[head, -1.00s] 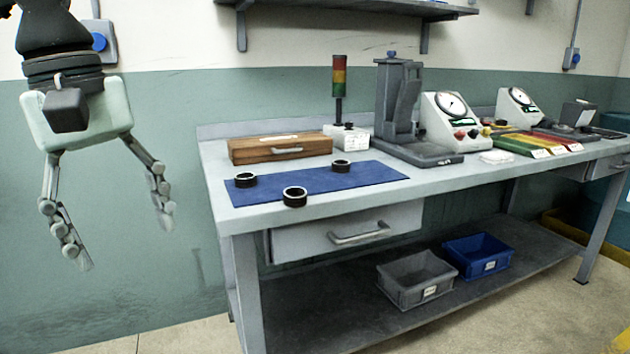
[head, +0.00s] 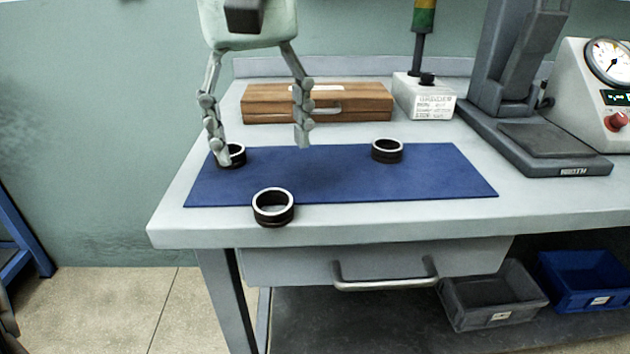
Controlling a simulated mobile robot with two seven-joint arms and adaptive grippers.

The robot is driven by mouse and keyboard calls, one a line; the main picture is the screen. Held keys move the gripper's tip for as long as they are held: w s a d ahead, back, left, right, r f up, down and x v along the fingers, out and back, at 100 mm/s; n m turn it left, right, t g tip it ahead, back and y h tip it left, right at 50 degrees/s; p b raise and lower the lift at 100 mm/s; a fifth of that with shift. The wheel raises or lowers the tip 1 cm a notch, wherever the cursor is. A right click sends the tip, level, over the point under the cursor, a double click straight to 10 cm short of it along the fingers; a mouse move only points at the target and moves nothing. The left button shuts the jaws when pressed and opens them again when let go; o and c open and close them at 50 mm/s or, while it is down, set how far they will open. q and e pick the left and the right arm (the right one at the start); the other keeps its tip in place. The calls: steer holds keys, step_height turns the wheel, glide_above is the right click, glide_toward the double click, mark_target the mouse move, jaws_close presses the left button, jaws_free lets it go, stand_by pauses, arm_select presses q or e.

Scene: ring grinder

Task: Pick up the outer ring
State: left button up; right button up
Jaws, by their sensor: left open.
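Three dark rings with bright rims are on the bench. One ring (head: 237,157) is at the left of the blue mat (head: 330,178), partly hidden by a finger of my left gripper. A second ring (head: 273,207) stands at the mat's front edge. A third ring (head: 387,150) is at the back right of the mat. I cannot tell which is the outer ring. My left gripper (head: 263,152) is open and empty, pointing down over the mat's left part. Its left finger overlaps the left ring in view; contact cannot be told. My right gripper is not in view.
A wooden case (head: 350,104) lies behind the mat, beside a white box with a signal light (head: 425,100). A grey press (head: 530,150) and a dial gauge unit (head: 590,110) stand to the right. Grey (head: 490,300) and blue (head: 590,280) bins are below. The mat's right part is clear.

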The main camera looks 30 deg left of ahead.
mark_target(271, 192)
arm_select(q)
steer(key=f, duration=0.7)
steer(key=shift+s+d+f, duration=0.2)
steer(key=shift+d+f, duration=0.15)
steer(key=shift+d, duration=0.05)
steer(key=shift+c, duration=0.5)
steer(key=c, duration=1.2)
steer(key=shift+r, duration=0.1)
